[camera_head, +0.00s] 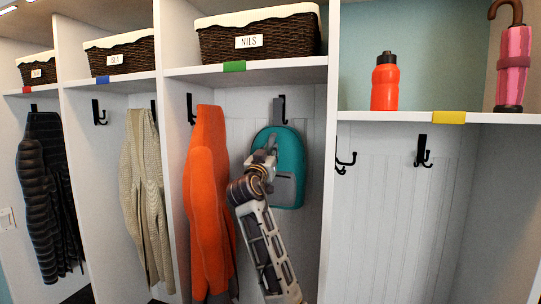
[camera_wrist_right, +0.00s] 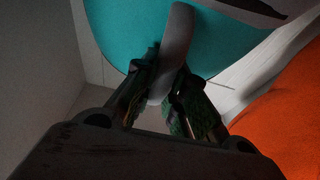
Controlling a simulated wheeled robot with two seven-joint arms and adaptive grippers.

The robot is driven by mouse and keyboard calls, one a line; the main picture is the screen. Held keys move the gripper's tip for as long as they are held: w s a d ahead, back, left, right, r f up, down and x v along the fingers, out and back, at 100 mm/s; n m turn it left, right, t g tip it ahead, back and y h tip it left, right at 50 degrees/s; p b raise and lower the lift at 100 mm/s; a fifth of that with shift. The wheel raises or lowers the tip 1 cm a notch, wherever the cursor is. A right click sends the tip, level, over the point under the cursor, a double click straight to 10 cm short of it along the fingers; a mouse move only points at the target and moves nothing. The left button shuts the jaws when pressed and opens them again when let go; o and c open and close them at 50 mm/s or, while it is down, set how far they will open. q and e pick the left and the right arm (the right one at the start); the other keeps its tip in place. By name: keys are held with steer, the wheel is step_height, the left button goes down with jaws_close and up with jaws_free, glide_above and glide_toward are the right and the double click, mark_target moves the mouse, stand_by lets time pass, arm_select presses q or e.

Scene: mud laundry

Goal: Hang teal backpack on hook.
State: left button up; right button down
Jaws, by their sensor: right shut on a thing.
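The teal backpack (camera_head: 291,152) is upright against the back panel of the compartment under the NILS basket. Its grey top loop (camera_head: 277,111) is right at a black hook (camera_head: 283,106); I cannot tell whether it is over the hook. My right gripper (camera_head: 267,158) is in front of the backpack and hides part of it. In the right wrist view, the right gripper (camera_wrist_right: 168,78) is shut on a grey strap (camera_wrist_right: 177,38) of the teal backpack (camera_wrist_right: 122,30). My left gripper is not in view.
An orange jacket (camera_head: 207,190) hangs close to the left of the backpack, from another hook (camera_head: 190,106). A white divider (camera_head: 329,170) stands to the right. The shelf above carries the NILS basket (camera_head: 260,38). The compartment right of the divider has empty hooks (camera_head: 423,152).

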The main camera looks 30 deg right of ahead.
steer(key=shift+r, duration=0.1)
stand_by(0.9)
steer(key=shift+f+b, duration=1.15)
steer(key=shift+b, duration=0.55)
stand_by(1.8)
steer(key=c, duration=1.4)
jaws_free()
steer(key=shift+o, duration=0.2)
steer(key=shift+f, duration=0.1)
steer(key=shift+a, duration=0.1)
steer(key=s+a+b, duration=0.4)
steer(key=s+a, duration=0.4)
steer(key=a, duration=0.2)
steer(key=shift+s+f, duration=0.25)
steer(key=shift+f, duration=0.2)
stand_by(0.4)
